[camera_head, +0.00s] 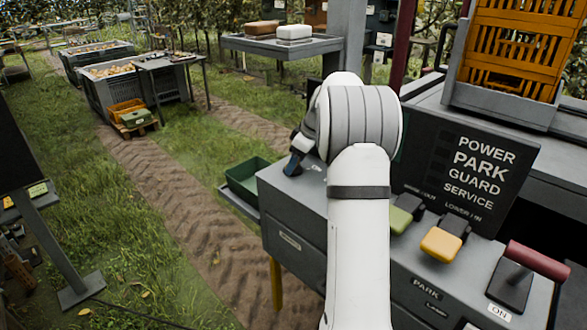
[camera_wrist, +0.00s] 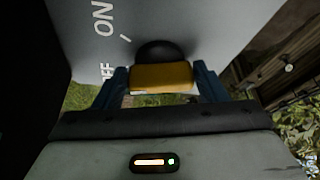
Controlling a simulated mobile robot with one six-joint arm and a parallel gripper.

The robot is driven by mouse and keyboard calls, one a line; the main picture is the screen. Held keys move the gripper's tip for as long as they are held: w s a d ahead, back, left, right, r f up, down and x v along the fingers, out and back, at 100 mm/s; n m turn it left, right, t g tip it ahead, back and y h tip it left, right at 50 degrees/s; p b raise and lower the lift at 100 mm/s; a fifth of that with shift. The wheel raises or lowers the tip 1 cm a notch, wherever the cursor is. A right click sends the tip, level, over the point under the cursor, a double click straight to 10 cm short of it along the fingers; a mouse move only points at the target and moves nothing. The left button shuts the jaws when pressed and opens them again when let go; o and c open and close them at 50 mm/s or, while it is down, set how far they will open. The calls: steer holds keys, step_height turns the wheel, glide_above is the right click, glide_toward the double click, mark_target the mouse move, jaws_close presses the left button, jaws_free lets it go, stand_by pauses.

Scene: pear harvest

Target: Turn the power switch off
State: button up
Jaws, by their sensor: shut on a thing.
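The power switch (camera_wrist: 160,77) shows in the wrist view as a yellow block on a round black base. White ON and OFF lettering is on the grey panel (camera_wrist: 165,22) to its left, OFF partly cut off. My gripper (camera_wrist: 160,86) has one blue finger on each side of the yellow block and is shut on it. In the head view my gripper (camera_head: 295,162) is at the far left end of the grey control console (camera_head: 300,212). My arm hides most of the area there, and I cannot make out the switch. Which position it points to is unclear.
Right along the console are a green lever (camera_head: 400,220), a yellow lever (camera_head: 441,243) and a red-handled lever (camera_head: 538,260) marked ON. A black sign (camera_head: 470,170) stands behind them. A green crate (camera_head: 245,178) is left of the console. The dirt track (camera_head: 180,200) is clear.

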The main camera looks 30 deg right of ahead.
steer(key=shift+w+n+g+y, duration=0.1)
steer(key=shift+n+g+y, duration=0.25)
steer(key=shift+n, duration=0.75)
steer(key=shift+a+f, duration=0.1)
steer(key=o, duration=1)
steer(key=shift+d+r, duration=0.25)
steer(key=shift+r, duration=0.25)
steer(key=v, duration=0.7)
steer(key=shift+b, duration=0.4)
steer(key=shift+f, duration=0.1)
